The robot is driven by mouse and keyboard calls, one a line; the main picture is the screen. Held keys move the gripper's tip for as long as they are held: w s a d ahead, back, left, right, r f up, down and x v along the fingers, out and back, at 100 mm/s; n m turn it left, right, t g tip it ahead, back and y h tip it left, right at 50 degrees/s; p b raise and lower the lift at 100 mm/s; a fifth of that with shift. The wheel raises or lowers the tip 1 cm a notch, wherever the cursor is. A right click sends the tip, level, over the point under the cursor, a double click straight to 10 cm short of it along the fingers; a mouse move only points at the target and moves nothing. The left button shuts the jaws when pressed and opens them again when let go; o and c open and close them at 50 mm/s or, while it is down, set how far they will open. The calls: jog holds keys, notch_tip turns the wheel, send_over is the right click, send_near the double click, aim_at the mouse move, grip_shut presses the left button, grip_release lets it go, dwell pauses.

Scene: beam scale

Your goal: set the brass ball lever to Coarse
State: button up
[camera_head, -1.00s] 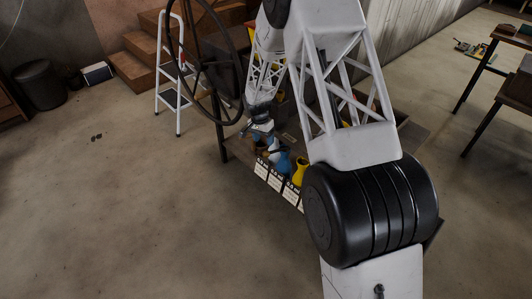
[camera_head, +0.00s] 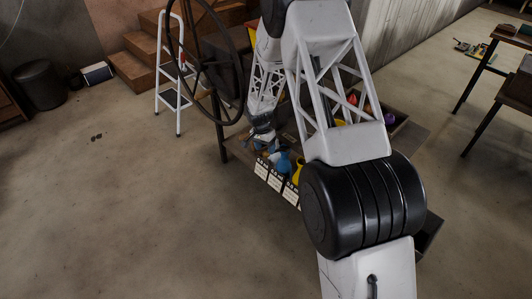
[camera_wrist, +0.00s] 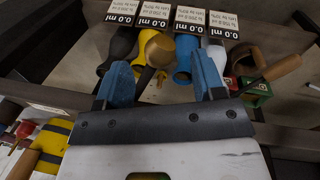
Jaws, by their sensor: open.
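In the wrist view my gripper (camera_wrist: 162,72) is open, its two blue fingers apart with nothing held between them. A small yellow piece (camera_wrist: 161,77) shows between the fingertips; I cannot tell whether it is the brass ball lever. No Coarse marking is readable. Behind the fingers stand a black vessel (camera_wrist: 121,45), a brass-orange vessel (camera_wrist: 157,48), a blue vessel (camera_wrist: 185,50) and a white one (camera_wrist: 217,57). In the head view my gripper (camera_head: 262,142) is small and partly hidden, close above the bench near the blue vessel (camera_head: 283,163).
Upside-down "0.0 ml" cards (camera_wrist: 184,20) line the bench edge in the wrist view. A wooden handle (camera_wrist: 275,68) and a green block (camera_wrist: 256,87) lie right of the fingers. A large spoked wheel (camera_head: 238,100) stands close left of my arm.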

jog(key=shift+s+d+f, duration=0.1)
jog(key=shift+f, duration=0.65)
jog(key=shift+s+d+f, duration=0.1)
jog(key=shift+f, duration=0.6)
jog(key=shift+w, duration=0.1)
grip_shut()
jog(key=shift+s, duration=0.2)
